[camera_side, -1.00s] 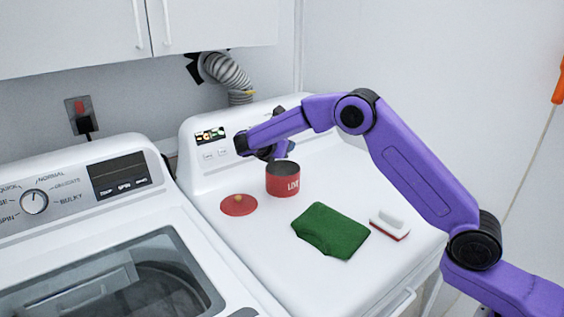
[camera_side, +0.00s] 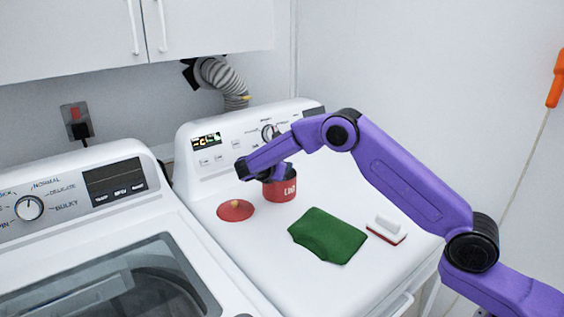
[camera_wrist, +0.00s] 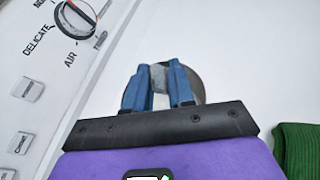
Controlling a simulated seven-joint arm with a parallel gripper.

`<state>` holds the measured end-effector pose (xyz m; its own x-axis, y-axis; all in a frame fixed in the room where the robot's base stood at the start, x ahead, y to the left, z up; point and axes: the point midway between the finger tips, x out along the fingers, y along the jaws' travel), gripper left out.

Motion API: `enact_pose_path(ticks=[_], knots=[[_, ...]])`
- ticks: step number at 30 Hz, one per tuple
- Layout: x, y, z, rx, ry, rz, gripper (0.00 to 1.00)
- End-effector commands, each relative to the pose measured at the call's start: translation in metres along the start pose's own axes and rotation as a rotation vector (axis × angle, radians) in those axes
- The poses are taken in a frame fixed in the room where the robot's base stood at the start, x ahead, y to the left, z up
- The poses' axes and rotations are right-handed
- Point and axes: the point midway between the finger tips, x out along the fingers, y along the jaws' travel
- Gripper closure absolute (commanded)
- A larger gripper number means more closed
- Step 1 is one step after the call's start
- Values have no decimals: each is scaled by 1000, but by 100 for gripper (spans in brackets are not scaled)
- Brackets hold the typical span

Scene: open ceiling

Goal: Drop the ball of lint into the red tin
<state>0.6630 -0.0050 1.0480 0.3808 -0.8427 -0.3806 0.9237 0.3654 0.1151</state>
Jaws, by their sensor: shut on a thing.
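The red tin (camera_side: 280,190), with white lettering, stands upright and lidless on the white dryer top. In the wrist view its round grey opening (camera_wrist: 197,82) shows behind the fingers. My gripper (camera_side: 281,172) is low at the tin's mouth, pointing down, and partly hides its rim. In the wrist view my blue gripper fingers (camera_wrist: 158,80) are shut on a small grey lump, the ball of lint (camera_wrist: 158,74), which lies over the tin's opening. How deep the fingertips are cannot be told. The lint is hidden in the side view.
The dryer's control panel (camera_side: 222,150) rises behind. A washer (camera_side: 90,215) stands at left.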

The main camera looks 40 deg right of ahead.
Motion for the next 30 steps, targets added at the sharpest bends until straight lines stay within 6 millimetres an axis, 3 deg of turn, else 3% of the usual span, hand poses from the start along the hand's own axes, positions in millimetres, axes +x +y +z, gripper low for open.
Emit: enact_pose_path(ticks=[5,6,9,20,23,30], knots=[[0,0,0,0,0,0,100],[0,0,0,0,0,0,74],[0,0,0,0,0,0,47],[-4,0,0,-1,0,1,47],[-15,1,0,-1,0,3,47],[-62,1,0,-1,1,4,47]])
